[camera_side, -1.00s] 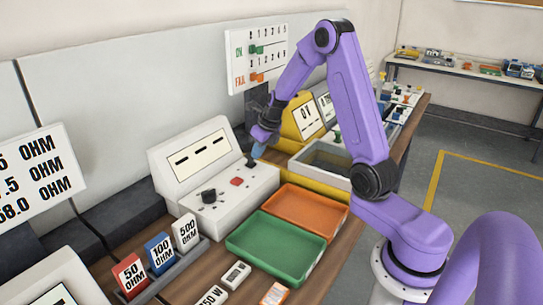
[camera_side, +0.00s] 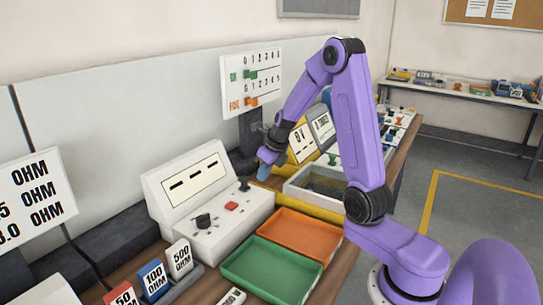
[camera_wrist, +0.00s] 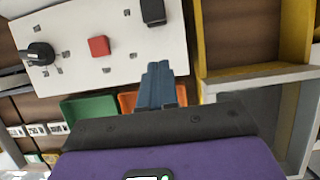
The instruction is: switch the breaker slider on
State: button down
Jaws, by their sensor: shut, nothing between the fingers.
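The breaker slider, a small black handle (camera_side: 244,184), stands at the right end of the white console's (camera_side: 228,222) sloped top. It also shows as a black block (camera_wrist: 153,12) at the top of the wrist view. I cannot read its on or off marks. My gripper (camera_side: 263,173), with blue fingers, hovers just right of the slider and apart from it. In the wrist view its fingers (camera_wrist: 160,72) are pressed together and empty, below the slider in the picture.
The console also carries a black knob (camera_side: 203,220) and a red button (camera_side: 231,206). A green tray (camera_side: 270,270) and an orange tray (camera_side: 302,236) lie in front. A yellow-edged grey bin (camera_side: 318,186) stands to the right. Resistor blocks (camera_side: 180,256) stand at front left.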

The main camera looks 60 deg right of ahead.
jog(key=v, duration=0.7)
jog(key=shift+r, duration=0.3)
jog(key=shift+s, duration=0.15)
jog(key=s+a+n+g+y, duration=0.1)
jog(key=s+a+n, duration=0.3)
jog(key=a+n, duration=0.65)
jog(key=s+a+n+g+y, duration=0.15)
jog(key=s+a+n, duration=0.25)
jog(key=a+n, duration=0.65)
jog(key=s+a+f+n+g+h, duration=0.1)
jog(key=s+n+h, duration=0.1)
jog(key=s+n, duration=1.8)
jog(key=n, duration=0.7)
jog(key=shift+a+f+n+g, duration=0.3)
jog(key=shift+f+g, duration=0.05)
jog(key=shift+w, duration=0.1)
